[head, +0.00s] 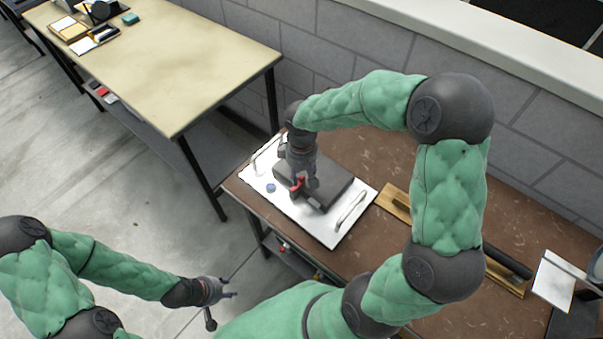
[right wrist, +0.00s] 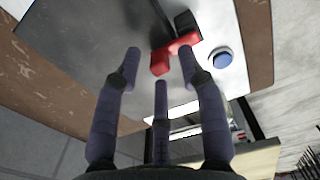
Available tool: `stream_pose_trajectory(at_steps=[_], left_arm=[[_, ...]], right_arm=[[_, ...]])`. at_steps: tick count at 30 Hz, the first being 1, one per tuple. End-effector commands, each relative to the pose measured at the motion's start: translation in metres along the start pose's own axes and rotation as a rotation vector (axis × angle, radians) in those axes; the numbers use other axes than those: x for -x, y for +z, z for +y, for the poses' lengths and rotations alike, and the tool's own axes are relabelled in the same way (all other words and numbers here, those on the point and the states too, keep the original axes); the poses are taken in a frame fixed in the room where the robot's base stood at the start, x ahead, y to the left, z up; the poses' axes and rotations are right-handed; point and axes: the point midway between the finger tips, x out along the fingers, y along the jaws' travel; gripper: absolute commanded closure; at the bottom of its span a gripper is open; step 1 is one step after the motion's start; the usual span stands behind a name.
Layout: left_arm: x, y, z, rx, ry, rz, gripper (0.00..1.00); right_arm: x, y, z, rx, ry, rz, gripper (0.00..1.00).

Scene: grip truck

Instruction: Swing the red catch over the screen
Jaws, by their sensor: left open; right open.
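The red catch (head: 297,183) sits at the edge of a dark grey flat unit (head: 335,186), which I take to hold the screen, on a white board. In the right wrist view the catch (right wrist: 161,61) lies just beyond my fingertips, beside the unit's grey face (right wrist: 95,35). My right gripper (head: 304,188) is open over the unit. In the right wrist view the open gripper (right wrist: 160,62) has its fingers spread around the near end of the catch; contact cannot be told. My left gripper (head: 230,294) is open and empty, away at the lower left.
The white board (head: 328,233) has metal handles (head: 351,211) and a blue button (head: 271,188), also in the right wrist view (right wrist: 223,58). It lies on a brown table (head: 370,155) against a block wall. A wooden piece (head: 395,203) lies right. A beige table (head: 175,75) stands left.

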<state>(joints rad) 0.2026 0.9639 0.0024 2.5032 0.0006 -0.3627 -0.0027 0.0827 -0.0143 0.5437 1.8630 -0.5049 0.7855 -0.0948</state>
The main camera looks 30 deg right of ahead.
Motion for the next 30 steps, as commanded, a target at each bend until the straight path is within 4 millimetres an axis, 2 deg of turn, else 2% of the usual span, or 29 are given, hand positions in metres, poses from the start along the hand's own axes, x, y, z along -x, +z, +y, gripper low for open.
stream_pose_trajectory(at_steps=[5, 12, 18, 24, 30], left_arm=[[0.0, 0.0, 0.0, 0.0, 0.0, 0.0, 0.6], [0.0, 0.0, 0.0, 0.0, 0.0, 0.0, 0.6], [0.0, 0.0, 0.0, 0.0, 0.0, 0.0, 0.6], [0.0, 0.0, 0.0, 0.0, 0.0, 0.0, 0.6], [0.0, 0.0, 0.0, 0.0, 0.0, 0.0, 0.6]], right_arm=[[0.025, -0.001, 0.001, -0.001, 0.002, 0.004, 0.6], [0.073, -0.001, 0.0, 0.001, 0.002, 0.005, 0.6], [0.103, -0.001, 0.0, 0.0, 0.002, 0.004, 0.6], [0.115, 0.0, 0.0, 0.001, 0.0, 0.001, 0.6], [0.117, 0.0, 0.0, 0.0, -0.001, 0.001, 0.6]])
